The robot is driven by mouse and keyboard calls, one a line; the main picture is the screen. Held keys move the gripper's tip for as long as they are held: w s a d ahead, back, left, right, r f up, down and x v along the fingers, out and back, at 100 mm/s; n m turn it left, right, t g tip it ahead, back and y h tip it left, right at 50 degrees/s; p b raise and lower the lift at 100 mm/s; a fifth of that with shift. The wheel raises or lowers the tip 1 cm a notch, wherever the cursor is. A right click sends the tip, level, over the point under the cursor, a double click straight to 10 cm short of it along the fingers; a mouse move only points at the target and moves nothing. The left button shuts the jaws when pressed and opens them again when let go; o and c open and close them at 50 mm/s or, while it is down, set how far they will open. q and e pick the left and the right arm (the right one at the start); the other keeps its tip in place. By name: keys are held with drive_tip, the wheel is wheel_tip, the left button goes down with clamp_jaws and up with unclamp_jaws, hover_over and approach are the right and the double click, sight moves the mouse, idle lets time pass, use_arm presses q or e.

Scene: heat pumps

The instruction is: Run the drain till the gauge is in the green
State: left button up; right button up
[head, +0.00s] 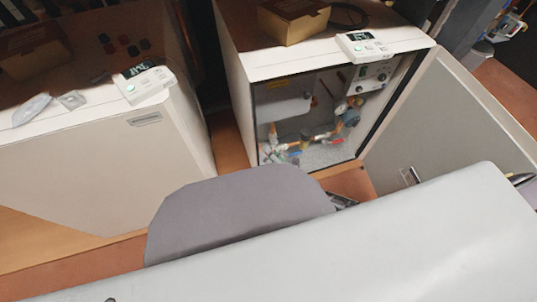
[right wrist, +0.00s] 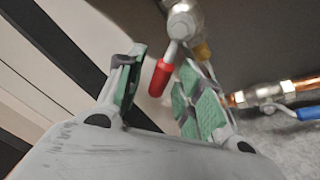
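The open white heat pump cabinet (head: 240,90) shows pipes and valves inside in the head view. Small red and blue valve handles (head: 293,153) sit low inside it. A round gauge-like part (head: 352,116) sits on the pipework to the right; its reading is too small to tell. In the right wrist view, my right gripper (right wrist: 162,72) is open, with green pads on both fingers. A red-handled valve lever (right wrist: 160,78) hangs between the fingers, with a gap visible on each side. In the head view this gripper is mostly hidden behind my grey arm. My left gripper is not in view.
The cabinet door (head: 455,125) stands open to the right. A closed white unit (head: 150,160) stands at left. A cardboard box (head: 293,20) and a controller (head: 365,46) lie on the open cabinet. A blue valve handle (right wrist: 311,113) is right of the gripper.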

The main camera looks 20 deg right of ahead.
drive_tip(key=shift+w, duration=0.25)
clamp_jaws()
